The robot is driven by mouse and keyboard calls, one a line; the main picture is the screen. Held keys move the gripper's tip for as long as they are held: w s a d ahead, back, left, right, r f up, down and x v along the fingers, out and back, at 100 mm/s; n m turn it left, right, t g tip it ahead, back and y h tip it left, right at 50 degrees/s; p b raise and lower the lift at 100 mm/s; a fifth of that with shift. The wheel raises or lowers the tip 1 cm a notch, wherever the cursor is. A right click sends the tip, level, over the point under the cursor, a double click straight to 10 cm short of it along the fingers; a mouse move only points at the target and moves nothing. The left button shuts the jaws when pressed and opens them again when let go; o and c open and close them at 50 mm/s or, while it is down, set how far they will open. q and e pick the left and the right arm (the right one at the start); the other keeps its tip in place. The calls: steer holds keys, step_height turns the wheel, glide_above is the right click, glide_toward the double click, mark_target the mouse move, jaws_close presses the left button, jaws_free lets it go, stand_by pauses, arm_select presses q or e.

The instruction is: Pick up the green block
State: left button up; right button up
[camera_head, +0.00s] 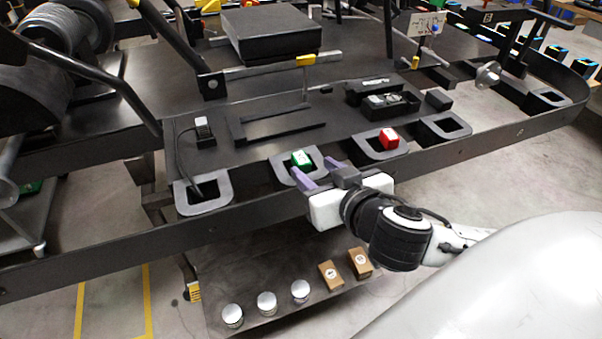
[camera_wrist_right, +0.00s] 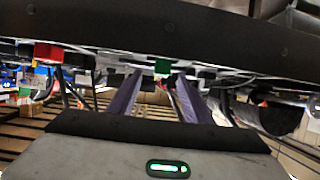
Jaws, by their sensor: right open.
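The green block (camera_head: 301,160) sits at a grey holder (camera_head: 284,176) on the front edge of the dark kart platform. My right gripper (camera_head: 322,178) is open, with its purple fingers pointing toward the green block and just in front of it. In the right wrist view the green block (camera_wrist_right: 162,66) shows ahead, roughly between the tips of the two purple fingers (camera_wrist_right: 154,88), below a dark bar. Nothing is between the fingers there, and they appear apart from the block. My left gripper is not in view.
A red block (camera_head: 389,138) sits in a neighbouring grey holder to the right. The kart's dark side rail (camera_head: 230,216) runs along the front, close to my right gripper. A lower shelf (camera_head: 270,255) holds silver-topped cylinders (camera_head: 266,302) and brown boxes (camera_head: 331,274).

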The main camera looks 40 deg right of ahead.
mark_target(305, 163)
steer(key=shift+w+d+f+b, duration=0.2)
steer(key=shift+w+b, duration=0.1)
steer(key=shift+w, duration=0.25)
steer(key=shift+a+x, duration=0.15)
steer(key=shift+x, duration=1.05)
steer(key=shift+a+x, duration=0.1)
steer(key=shift+x, duration=1.05)
steer(key=c, duration=1.1)
